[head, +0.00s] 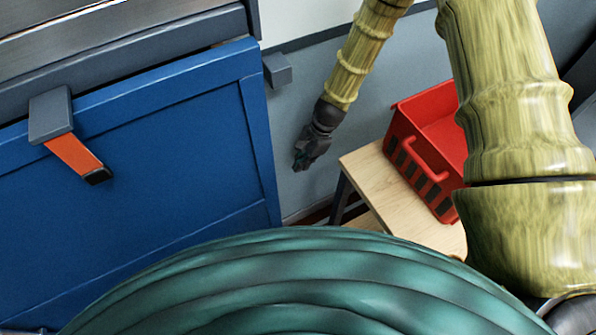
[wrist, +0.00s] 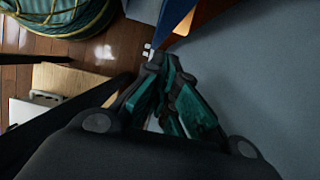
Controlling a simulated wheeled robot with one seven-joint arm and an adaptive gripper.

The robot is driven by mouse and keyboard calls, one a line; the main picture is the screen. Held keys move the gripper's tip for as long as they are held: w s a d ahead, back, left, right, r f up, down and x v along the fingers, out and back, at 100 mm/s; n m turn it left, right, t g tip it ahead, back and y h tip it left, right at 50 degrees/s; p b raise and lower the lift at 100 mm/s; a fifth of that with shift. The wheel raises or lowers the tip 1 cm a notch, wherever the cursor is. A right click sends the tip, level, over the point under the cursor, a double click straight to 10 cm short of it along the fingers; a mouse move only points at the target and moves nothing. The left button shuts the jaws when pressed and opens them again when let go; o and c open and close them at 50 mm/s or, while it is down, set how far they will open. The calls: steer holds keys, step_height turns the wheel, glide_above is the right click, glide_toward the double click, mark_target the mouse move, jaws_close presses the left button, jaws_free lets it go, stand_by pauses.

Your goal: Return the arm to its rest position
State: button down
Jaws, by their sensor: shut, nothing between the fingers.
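My arm, pale yellow-green with ribbed links, comes down from the top of the head view. My gripper (head: 303,160) hangs at its end, pointing down in front of the grey wall, between the blue panel and the wooden stool. In the wrist view my gripper (wrist: 158,62) has its dark and teal fingers together. It is shut and empty, and touches nothing that I can make out.
A blue panel (head: 170,150) with an orange strap (head: 72,154) on a grey bracket (head: 50,115) stands left. A red basket (head: 425,150) sits on a wooden stool (head: 375,182) to the right. A small grey block (head: 277,70) juts from the wall (head: 300,100).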

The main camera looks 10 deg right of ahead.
steer(key=shift+v, duration=2.1)
steer(key=shift+r, duration=0.1)
